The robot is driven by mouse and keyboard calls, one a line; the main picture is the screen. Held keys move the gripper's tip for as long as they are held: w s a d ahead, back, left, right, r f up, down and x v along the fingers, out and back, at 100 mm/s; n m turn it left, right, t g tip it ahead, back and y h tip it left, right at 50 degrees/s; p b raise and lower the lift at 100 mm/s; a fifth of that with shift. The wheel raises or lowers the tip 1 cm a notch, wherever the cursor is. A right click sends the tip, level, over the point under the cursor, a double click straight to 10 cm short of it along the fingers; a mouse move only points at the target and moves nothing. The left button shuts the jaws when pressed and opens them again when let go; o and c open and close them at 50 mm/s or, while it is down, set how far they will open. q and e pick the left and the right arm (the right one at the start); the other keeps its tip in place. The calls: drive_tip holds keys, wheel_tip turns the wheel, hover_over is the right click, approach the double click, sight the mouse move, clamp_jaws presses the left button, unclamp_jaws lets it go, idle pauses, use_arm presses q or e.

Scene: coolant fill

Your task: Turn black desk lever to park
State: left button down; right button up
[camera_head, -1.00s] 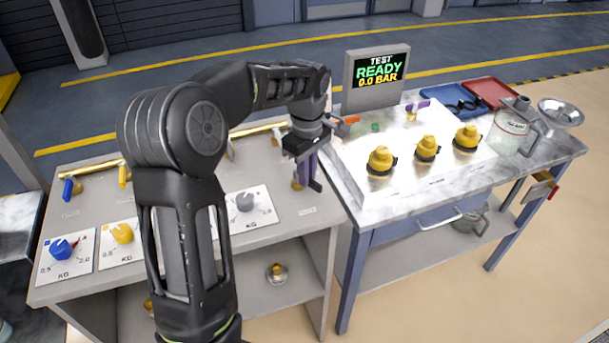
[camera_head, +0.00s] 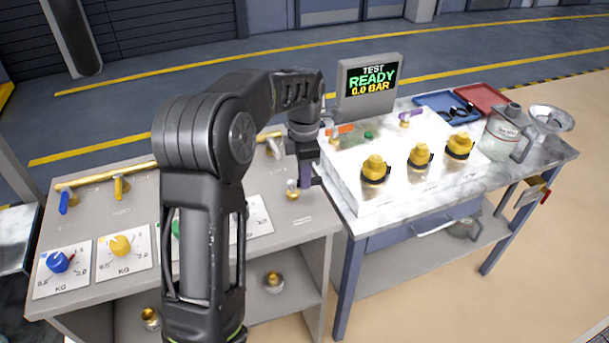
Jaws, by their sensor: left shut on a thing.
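My left gripper (camera_head: 304,178) points down at the right end of the grey desk, beside the marble-topped table. It is shut on a dark upright piece, which I take to be the black desk lever; fingers and lever are hard to tell apart here, and the lever's angle is unclear. A small brass and white fitting (camera_head: 292,190) shows just left of the fingertips. My right gripper is out of view.
A blue lever (camera_head: 64,203) and a yellow lever (camera_head: 118,188) hang from a brass rail; dials lie in front. My left arm hides the desk's middle. The lit screen (camera_head: 372,80), yellow-capped fittings (camera_head: 376,168) and a jug (camera_head: 505,132) stand on the right table.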

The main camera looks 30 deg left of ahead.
use_arm(q)
drive_tip(key=shift+w+a+r+n, duration=0.1)
drive_tip(key=shift+a+n, duration=0.05)
drive_tip(key=shift+n, duration=0.35)
drive_tip(key=shift+w+a+n, duration=0.1)
drive_tip(key=shift+n, duration=0.4)
drive_tip(key=c, duration=1.5)
unclamp_jaws()
drive_tip(key=shift+o, duration=0.2)
wheel_tip(320, 180, up, 8)
drive_tip(key=shift+f+b, duration=0.15)
drive_tip(key=shift+b, duration=0.15)
drive_tip(key=shift+f, duration=0.1)
